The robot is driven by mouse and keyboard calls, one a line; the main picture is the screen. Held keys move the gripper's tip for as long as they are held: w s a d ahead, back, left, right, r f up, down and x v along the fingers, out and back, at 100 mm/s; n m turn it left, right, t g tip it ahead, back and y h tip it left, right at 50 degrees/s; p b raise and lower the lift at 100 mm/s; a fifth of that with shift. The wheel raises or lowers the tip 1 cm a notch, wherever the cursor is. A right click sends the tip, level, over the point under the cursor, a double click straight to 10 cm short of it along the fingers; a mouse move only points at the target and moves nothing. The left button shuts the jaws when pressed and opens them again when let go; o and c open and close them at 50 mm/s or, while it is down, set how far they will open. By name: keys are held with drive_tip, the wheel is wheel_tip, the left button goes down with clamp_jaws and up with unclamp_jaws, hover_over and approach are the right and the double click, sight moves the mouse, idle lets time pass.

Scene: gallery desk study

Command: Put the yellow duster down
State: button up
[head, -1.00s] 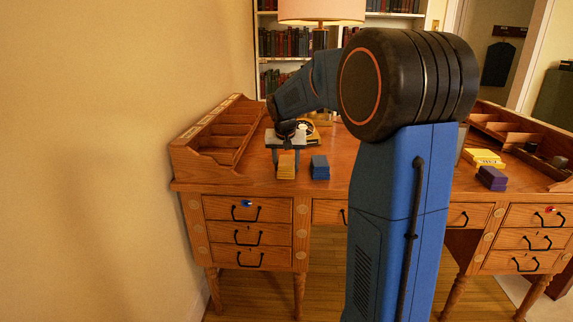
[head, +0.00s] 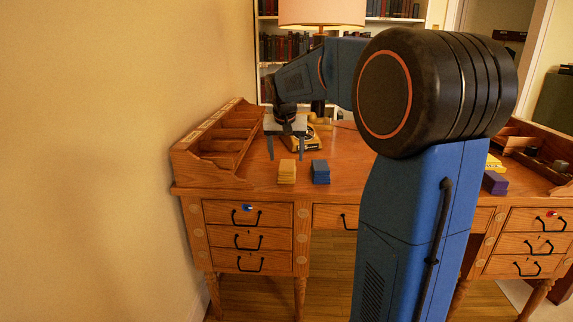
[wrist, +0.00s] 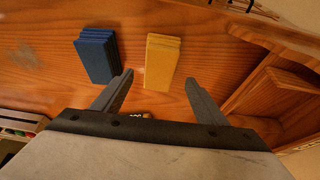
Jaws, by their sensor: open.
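The yellow duster (head: 287,171), a small folded stack, lies on the desk top near its front edge, left of the middle. It also shows in the wrist view (wrist: 161,62), beyond and between the fingertips. My gripper (head: 286,155) is open and empty.
A blue folded stack (head: 320,171) lies just right of the duster. A wooden pigeonhole rack (head: 212,150) stands on the left. A lamp (head: 322,12) is behind. A purple stack (head: 495,183) lies at the right. Desk front between is clear.

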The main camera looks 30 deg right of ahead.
drive_tip(key=v, duration=0.4)
drive_tip(key=shift+s+a+r, duration=0.1)
drive_tip(key=shift+s+r, duration=0.05)
drive_tip(key=shift+r, duration=0.1)
drive_tip(key=shift+s+a, duration=0.1)
drive_tip(key=shift+s, duration=0.05)
drive_tip(key=s+a+f+n, duration=0.2)
drive_tip(key=s+a+f, duration=0.3)
drive_tip(key=s, duration=0.7)
drive_tip(key=s+a+f+n+y, duration=0.1)
drive_tip(key=s+a+f, duration=0.4)
drive_tip(key=s, duration=0.6)
drive_tip(key=s+a+f+n+t+y, duration=0.1)
drive_tip(key=s+a+f+n, duration=0.2)
drive_tip(key=s, duration=0.9)
wheel_tip(320, 180, down, 3)
drive_tip(key=a, duration=0.2)
drive_tip(key=shift+s+a+n, duration=0.4)
drive_tip(key=shift+o, duration=0.5)
drive_tip(key=shift+r, duration=0.2)
